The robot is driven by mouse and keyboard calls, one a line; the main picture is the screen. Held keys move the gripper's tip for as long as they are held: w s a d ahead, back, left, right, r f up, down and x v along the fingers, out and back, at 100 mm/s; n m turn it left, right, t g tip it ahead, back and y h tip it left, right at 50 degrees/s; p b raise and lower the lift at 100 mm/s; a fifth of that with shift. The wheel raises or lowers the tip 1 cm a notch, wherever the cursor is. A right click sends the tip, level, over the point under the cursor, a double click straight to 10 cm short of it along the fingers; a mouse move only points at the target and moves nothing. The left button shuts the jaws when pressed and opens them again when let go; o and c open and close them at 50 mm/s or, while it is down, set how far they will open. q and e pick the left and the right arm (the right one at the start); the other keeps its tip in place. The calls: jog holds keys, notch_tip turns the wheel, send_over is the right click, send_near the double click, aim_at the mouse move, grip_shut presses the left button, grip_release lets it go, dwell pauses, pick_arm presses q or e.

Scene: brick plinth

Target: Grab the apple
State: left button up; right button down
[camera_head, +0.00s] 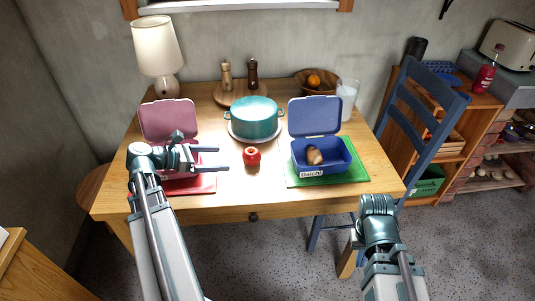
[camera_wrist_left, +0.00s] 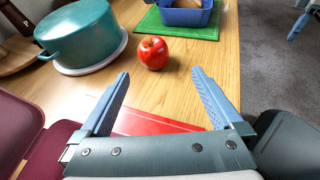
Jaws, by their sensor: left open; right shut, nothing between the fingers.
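A red apple (camera_head: 252,157) sits on the wooden table, between the red mat and the green mat. It also shows in the left wrist view (camera_wrist_left: 153,53), beyond my open fingers and roughly in line with the gap between them. My left gripper (camera_head: 223,159) is open and empty. Its fingers point right toward the apple, a short way apart from it, above the red mat. In the left wrist view the two fingertips (camera_wrist_left: 160,73) are spread wide. My right arm shows at the lower right in the head view, but its fingers are not visible.
A teal pot (camera_head: 254,118) stands on a plate behind the apple. A blue lunch box (camera_head: 323,160) lies open on a green mat (camera_head: 355,178) to the right. A pink open box (camera_head: 168,119) is beside my left gripper. The table front around the apple is clear.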

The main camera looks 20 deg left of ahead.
aim_at(244, 157)
pick_arm(q)
jog(key=shift+w+a+r, duration=0.1)
jog(key=shift+w+a, duration=0.1)
jog(key=shift+a, duration=0.15)
jog(key=b+x, duration=0.3)
jog(key=x, duration=0.5)
jog(key=shift+w, duration=0.1)
jog(key=shift+w+d, duration=0.15)
jog(key=shift+w, duration=0.05)
jog(key=shift+w, duration=0.1)
jog(key=shift+w+d+f+b, duration=0.15)
jog(key=shift+w+f+b, duration=0.05)
jog(key=shift+f+b, duration=0.25)
jog(key=b+x, duration=0.2)
jog(key=x, duration=0.2)
jog(key=shift+w+f, duration=0.2)
jog(key=shift+w, duration=0.05)
jog(key=shift+c, duration=0.3)
